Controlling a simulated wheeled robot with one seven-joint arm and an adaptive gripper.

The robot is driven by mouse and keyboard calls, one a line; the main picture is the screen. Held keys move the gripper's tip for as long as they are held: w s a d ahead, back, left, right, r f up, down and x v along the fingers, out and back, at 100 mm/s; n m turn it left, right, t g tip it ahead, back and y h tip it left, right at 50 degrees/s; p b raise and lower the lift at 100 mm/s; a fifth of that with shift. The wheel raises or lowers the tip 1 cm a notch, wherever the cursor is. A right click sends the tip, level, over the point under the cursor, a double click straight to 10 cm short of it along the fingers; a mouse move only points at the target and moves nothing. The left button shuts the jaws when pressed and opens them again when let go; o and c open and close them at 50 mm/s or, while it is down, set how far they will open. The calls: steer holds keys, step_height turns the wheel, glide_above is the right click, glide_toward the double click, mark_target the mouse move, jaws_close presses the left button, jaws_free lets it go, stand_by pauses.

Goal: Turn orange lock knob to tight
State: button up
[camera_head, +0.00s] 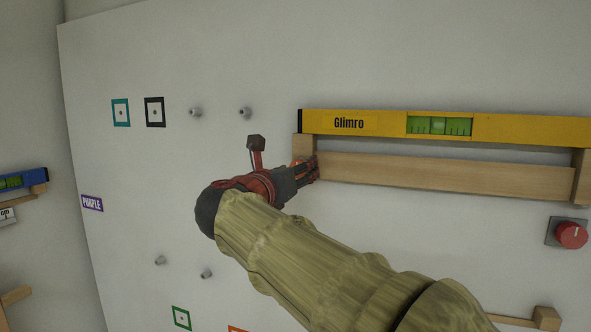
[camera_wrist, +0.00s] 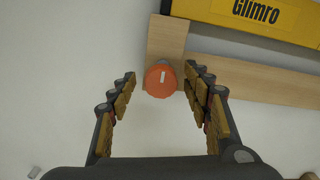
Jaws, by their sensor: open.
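The orange lock knob (camera_wrist: 160,80) is round, with a short white mark that stands nearly upright and leans slightly right. It sits on the lower end of a short wooden upright (camera_wrist: 165,36) on the wall. My gripper (camera_head: 309,170) is open and points at the knob. In the wrist view the knob lies between the fingertips, with a gap on the left and a smaller one on the right. In the head view my gripper hides nearly all of the knob. I cannot see any label for tight.
A yellow Glimro spirit level (camera_head: 370,125) rests above a wooden rail (camera_head: 440,178), right of my gripper. A red knob (camera_head: 571,235) is on the wall at the far right. Grey pegs (camera_head: 244,113) stick out at the upper left. A purple label (camera_head: 92,203) is at the left.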

steer(key=shift+c, duration=0.7)
steer(key=c, duration=1)
steer(key=m+b, duration=0.7)
steer(key=m, duration=0.5)
steer(key=m+b, duration=0.7)
steer(key=m, duration=0.5)
steer(key=f+m+b, duration=0.1)
steer(key=m+b, duration=0.7)
steer(key=m, duration=0.3)
steer(key=shift+m, duration=0.4)
